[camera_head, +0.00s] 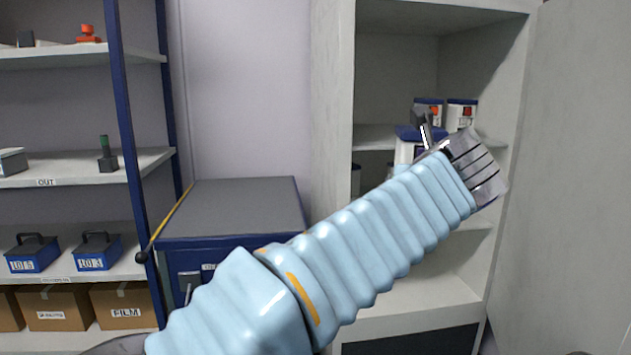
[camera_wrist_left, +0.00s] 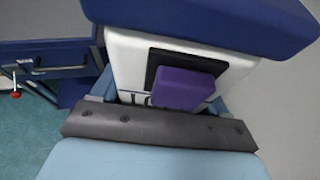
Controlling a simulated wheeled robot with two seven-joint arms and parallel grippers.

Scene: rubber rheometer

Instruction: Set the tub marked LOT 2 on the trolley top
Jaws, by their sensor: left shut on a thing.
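My left gripper (camera_head: 424,136) is shut on a white tub with a blue lid (camera_head: 404,151), held in front of the open cabinet. In the left wrist view the tub (camera_wrist_left: 126,62) fills the upper middle, its blue lid towards the top. A dark finger with a purple pad (camera_wrist_left: 186,88) covers most of its face marking; only bits of letters show, so I cannot read the lot. The trolley seems to be the blue drawer unit with a flat grey top (camera_head: 240,203), left of the cabinet; its top looks bare apart from a yellow rod along its left edge.
The open cabinet (camera_head: 333,150) holds two more white tubs with blue lids (camera_head: 462,115) on a shelf. Its door (camera_head: 585,160) stands open at the right. A blue-post rack (camera_head: 127,130) at the left carries blue lot boxes (camera_head: 97,254) and cartons (camera_head: 122,305).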

